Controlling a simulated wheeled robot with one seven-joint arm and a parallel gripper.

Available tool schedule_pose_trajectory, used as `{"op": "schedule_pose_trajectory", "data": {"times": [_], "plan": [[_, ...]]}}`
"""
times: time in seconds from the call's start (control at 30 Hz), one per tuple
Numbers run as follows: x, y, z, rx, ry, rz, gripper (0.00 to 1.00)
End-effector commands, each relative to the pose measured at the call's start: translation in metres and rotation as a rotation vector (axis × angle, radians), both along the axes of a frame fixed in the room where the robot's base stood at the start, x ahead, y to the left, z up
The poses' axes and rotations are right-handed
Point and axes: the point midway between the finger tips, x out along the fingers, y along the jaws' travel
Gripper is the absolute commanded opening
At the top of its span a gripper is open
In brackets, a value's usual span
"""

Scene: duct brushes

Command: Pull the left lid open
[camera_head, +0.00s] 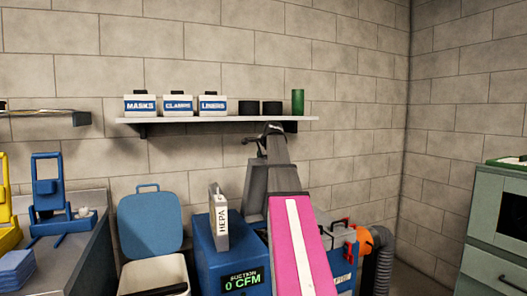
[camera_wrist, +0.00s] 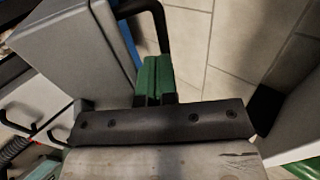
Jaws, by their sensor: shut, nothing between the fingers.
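A blue lid (camera_head: 151,222) with a small handle on top stands upright at the back of a cream bin (camera_head: 168,268) in the head view. The bin's mouth is uncovered, and a dark bar lies across its front. My gripper (camera_wrist: 157,80) shows in the wrist view with its green fingers together and nothing between them. A grey box-like surface (camera_wrist: 75,50) is left of the fingers, and a black curved handle (camera_wrist: 160,25) is just beyond them. I cannot tell which unit these belong to. In the head view my arm hides part of the middle, and the fingers cannot be made out.
A blue suction unit (camera_head: 208,262) reading 0 CFM stands right of the bin, with a white HEPA filter (camera_head: 219,218) on it. A wall shelf (camera_head: 220,120) holds labelled boxes. A grey hose (camera_head: 384,265) and a green-grey cabinet (camera_head: 490,225) are at right. Tiled floor (camera_wrist: 235,50) shows beyond the fingers.

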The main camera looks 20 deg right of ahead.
Motion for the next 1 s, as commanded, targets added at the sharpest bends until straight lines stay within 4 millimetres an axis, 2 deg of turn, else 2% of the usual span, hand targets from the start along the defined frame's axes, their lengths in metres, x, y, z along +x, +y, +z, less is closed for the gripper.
{"op": "schedule_pose_trajectory", "data": {"times": [0.23,0.67,1.0], "plan": [[0.013,0.001,-0.012,0.0,0.0,0.0,0.0],[0.019,0.001,-0.012,0.0,0.008,0.001,0.0],[0.081,0.002,-0.004,-0.004,0.161,0.002,0.0]]}}
